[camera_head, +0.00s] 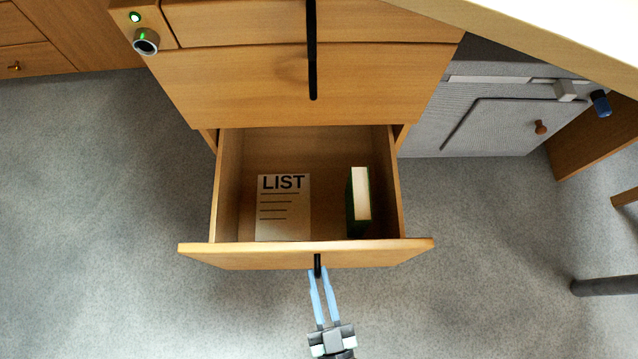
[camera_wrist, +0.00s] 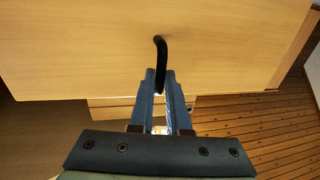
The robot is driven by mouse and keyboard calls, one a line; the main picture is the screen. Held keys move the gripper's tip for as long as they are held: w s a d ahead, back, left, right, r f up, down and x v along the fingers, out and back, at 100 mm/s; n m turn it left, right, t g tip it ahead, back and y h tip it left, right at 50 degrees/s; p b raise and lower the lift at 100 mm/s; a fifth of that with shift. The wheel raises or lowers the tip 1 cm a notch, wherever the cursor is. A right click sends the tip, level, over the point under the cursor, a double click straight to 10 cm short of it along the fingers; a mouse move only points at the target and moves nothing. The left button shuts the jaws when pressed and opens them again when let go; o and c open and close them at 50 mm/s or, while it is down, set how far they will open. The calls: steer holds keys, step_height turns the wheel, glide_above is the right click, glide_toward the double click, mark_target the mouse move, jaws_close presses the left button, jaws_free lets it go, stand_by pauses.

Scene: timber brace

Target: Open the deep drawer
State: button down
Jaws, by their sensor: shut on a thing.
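The deep drawer (camera_head: 228,256) is the lowest one of the wooden cabinet. It stands pulled well out, and its inside shows from above. A black handle (camera_head: 317,266) is on its front; it also shows in the wrist view as a curved black bar (camera_wrist: 160,62). My gripper (camera_head: 319,276) is shut on this handle with its blue-grey fingers, in front of the drawer. In the wrist view the fingertips (camera_wrist: 160,78) are on either side of the bar's lower end.
Inside the drawer lie a paper marked LIST (camera_head: 284,215) and a green book (camera_head: 359,203). Closed drawers (camera_head: 240,85) are above it. A grey cabinet (camera_head: 500,125) stands to the right. A dark bar (camera_head: 605,286) is at the far right. The floor (camera_head: 110,200) at left is clear.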

steer(key=shift+s+f, duration=0.1)
steer(key=shift+s, duration=1.9)
steer(key=c, duration=0.9)
jaws_free()
steer(key=s+d, duration=0.1)
steer(key=s, duration=0.3)
steer(key=s+p, duration=0.1)
steer(key=s, duration=0.3)
steer(key=s+d+p, duration=0.1)
steer(key=s, duration=0.3)
steer(key=shift+s+d, duration=0.3)
steer(key=shift+s, duration=0.05)
